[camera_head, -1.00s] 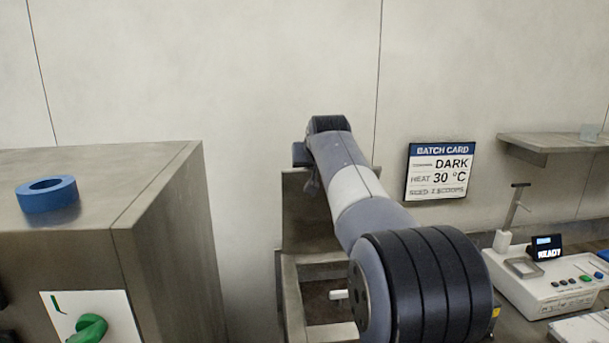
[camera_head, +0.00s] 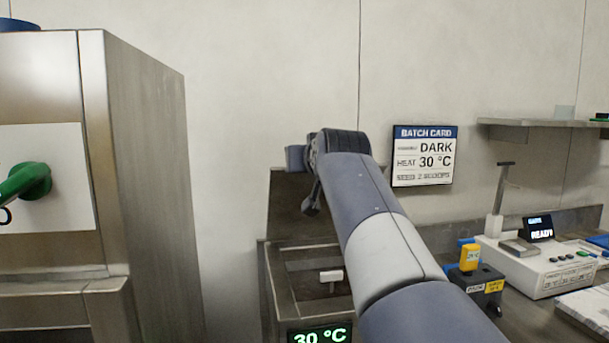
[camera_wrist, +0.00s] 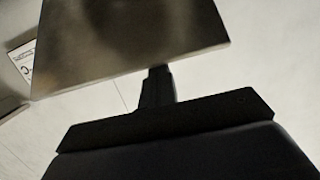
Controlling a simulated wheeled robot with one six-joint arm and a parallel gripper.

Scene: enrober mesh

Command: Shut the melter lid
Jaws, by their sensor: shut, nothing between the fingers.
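The melter (camera_head: 265,290) is an open-topped metal box low in the middle of the head view. Its lid (camera_head: 285,215) stands raised at the back, as a plain metal panel close to the wall. My gripper (camera_head: 311,203) is shut and empty, and it hangs in front of the upper part of the lid. In the wrist view my gripper's dark fingers (camera_wrist: 157,80) overlap the edge of the metal lid (camera_wrist: 120,35). I cannot tell whether they touch it. My arm hides the right part of the melter and the lid.
A white-handled thing (camera_head: 331,277) shows in the melter's opening. A tall metal cabinet (camera_head: 150,190) with a green knob (camera_head: 30,182) stands at left. At right are a white device (camera_head: 545,265), a dark holder with a yellow piece (camera_head: 470,258) and a shelf (camera_head: 530,125). A batch card (camera_head: 424,156) hangs behind.

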